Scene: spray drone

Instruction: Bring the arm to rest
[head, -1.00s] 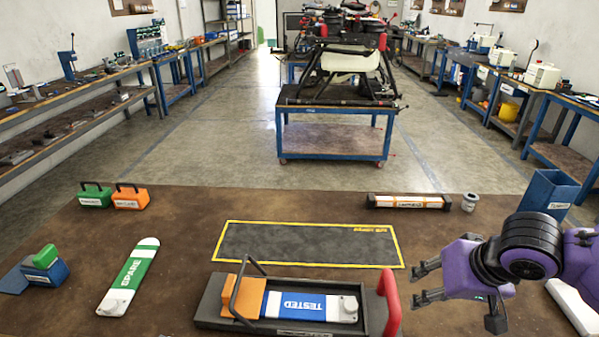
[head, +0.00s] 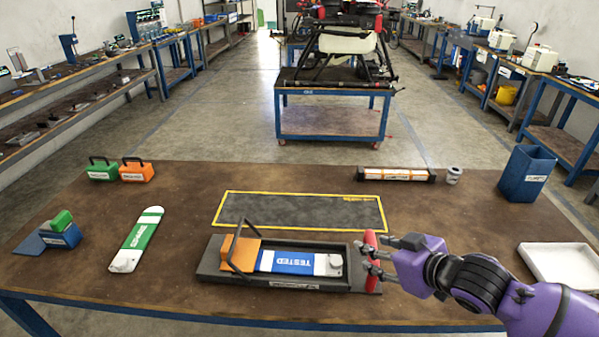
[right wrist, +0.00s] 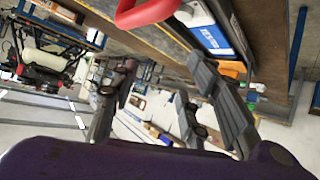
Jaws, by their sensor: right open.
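My right gripper (head: 373,262) is open, with its fingers at the red handle (head: 370,248) on the right end of the dark tray (head: 215,270). I cannot tell whether they touch. In the right wrist view, the open fingers (right wrist: 160,85) have nothing between them, and the red handle (right wrist: 148,10) is at the top edge. The tray holds a blue and white part marked TESTED (head: 292,262) and an orange block (head: 240,250), with a dark bar handle (head: 236,256) at its left. My left gripper is not in view.
A yellow-edged dark mat (head: 300,210) lies empty behind the tray. A green SPARE part (head: 137,240) lies left. A blue bin (head: 526,172) and white tray (head: 560,262) stand right. The table front (head: 330,310) is clear.

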